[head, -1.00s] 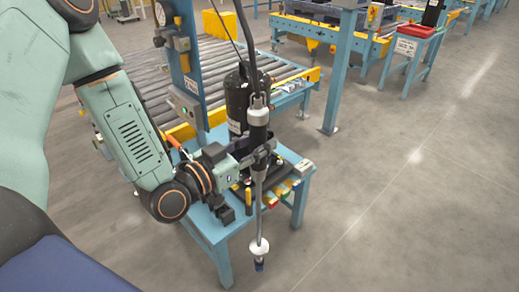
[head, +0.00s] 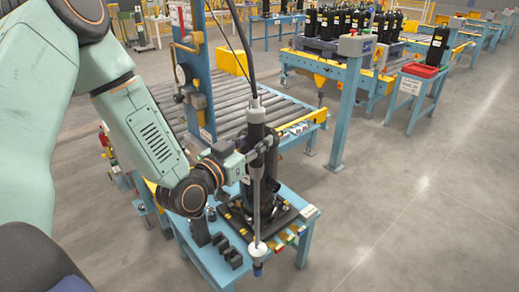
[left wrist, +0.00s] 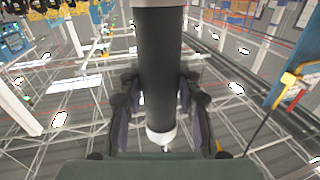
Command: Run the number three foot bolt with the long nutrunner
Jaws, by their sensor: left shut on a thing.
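My left gripper (head: 262,150) is shut on the long nutrunner (head: 256,115), which hangs upright from a cable. The black compressor (head: 270,190) stands behind the shaft on a dark base plate (head: 284,222), partly hidden. The foot bolts are too small to tell apart. In the left wrist view, the nutrunner's dark barrel (left wrist: 160,70) is between the fingers. My right gripper is not in view.
A blue post (head: 194,75) and a roller conveyor (head: 230,95) are behind. A red-topped stand (head: 420,72) is farther right. The right floor is clear.

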